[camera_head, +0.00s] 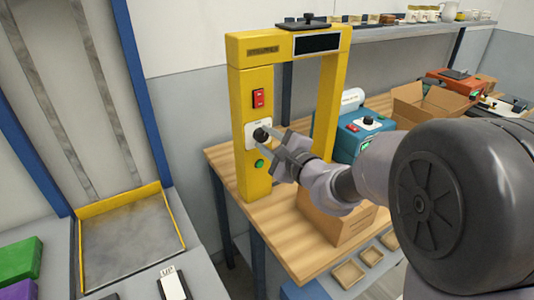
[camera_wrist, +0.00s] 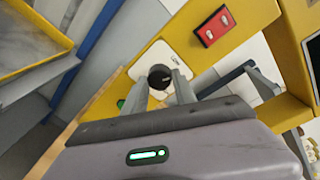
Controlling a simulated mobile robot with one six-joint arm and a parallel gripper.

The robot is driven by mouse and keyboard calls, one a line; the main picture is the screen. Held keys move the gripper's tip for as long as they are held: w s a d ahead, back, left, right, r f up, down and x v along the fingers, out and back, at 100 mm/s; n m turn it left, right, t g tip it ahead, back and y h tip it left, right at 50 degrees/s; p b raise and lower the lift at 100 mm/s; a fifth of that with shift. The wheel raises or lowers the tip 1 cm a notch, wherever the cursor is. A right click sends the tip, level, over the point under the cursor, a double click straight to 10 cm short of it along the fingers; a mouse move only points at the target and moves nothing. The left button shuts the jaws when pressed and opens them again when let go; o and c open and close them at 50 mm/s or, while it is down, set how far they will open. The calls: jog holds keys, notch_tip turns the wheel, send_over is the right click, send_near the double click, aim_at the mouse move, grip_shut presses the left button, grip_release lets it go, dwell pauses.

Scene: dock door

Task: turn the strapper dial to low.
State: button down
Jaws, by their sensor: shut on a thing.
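The yellow strapper (camera_head: 256,185) stands as an arch on the wooden bench. Its black dial (camera_head: 262,135) sits on a white plate on the left post, below a red rocker switch (camera_head: 257,98) and above a green button (camera_head: 260,163). In the wrist view the dial (camera_wrist: 160,77) is between the fingertips, and the word LOW shows on the plate (camera_wrist: 178,62) to its upper right. My gripper (camera_wrist: 166,86) is shut on the dial. It also shows in the head view (camera_head: 273,141), reaching in from the right. The dial's pointer mark cannot be made out.
A cardboard box (camera_head: 335,222) stands on the bench (camera_head: 285,255) under my arm. A teal machine (camera_head: 352,138) and an open carton (camera_head: 428,104) are behind it. A yellow-edged metal plate (camera_head: 130,240) lies at left.

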jog(key=shift+n+b, duration=1.8)
jog(key=shift+n, duration=0.1)
jog(key=shift+t+h, duration=0.3)
jog(key=c, duration=1)
grip_release()
